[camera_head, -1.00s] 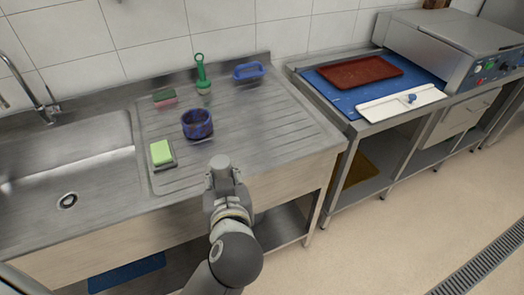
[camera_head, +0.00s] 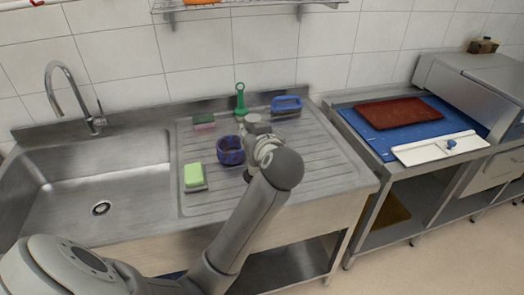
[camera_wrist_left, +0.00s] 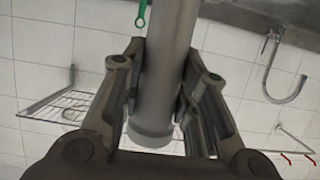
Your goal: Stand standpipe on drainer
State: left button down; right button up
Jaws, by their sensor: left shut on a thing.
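The standpipe (camera_wrist_left: 160,85) is a smooth grey tube with a thicker collar at one end. My left gripper (camera_wrist_left: 158,82) is shut on it, one finger on each side. In the head view a round grey end of the standpipe (camera_head: 258,126) shows just beyond my left gripper (camera_head: 251,143), which is mostly hidden by its own wrist. The drainer (camera_head: 312,160) is the ribbed steel board right of the sink. The gripper and pipe are over its middle. The pipe's lower part is hidden, so I cannot tell whether it touches the drainer. My right gripper is not in view.
On the drainer, a blue patterned bowl (camera_head: 230,151) stands close left of the gripper. The drainer's right side is clear.

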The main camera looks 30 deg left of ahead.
pick_arm(q)
jog(key=w+a+f+p, duration=0.1)
jog(key=w+a+f, duration=0.1)
jog(key=w+f, duration=0.5)
jog(key=shift+w+a+f, duration=0.2)
jog(key=shift+a+f, duration=0.05)
jog(key=shift+f, duration=1.35)
jog(key=c, duration=1.1)
grip_release()
jog(key=shift+f, duration=0.15)
jog(key=b+v, duration=0.1)
jog(key=v, duration=1.1)
jog(key=shift+s, duration=0.15)
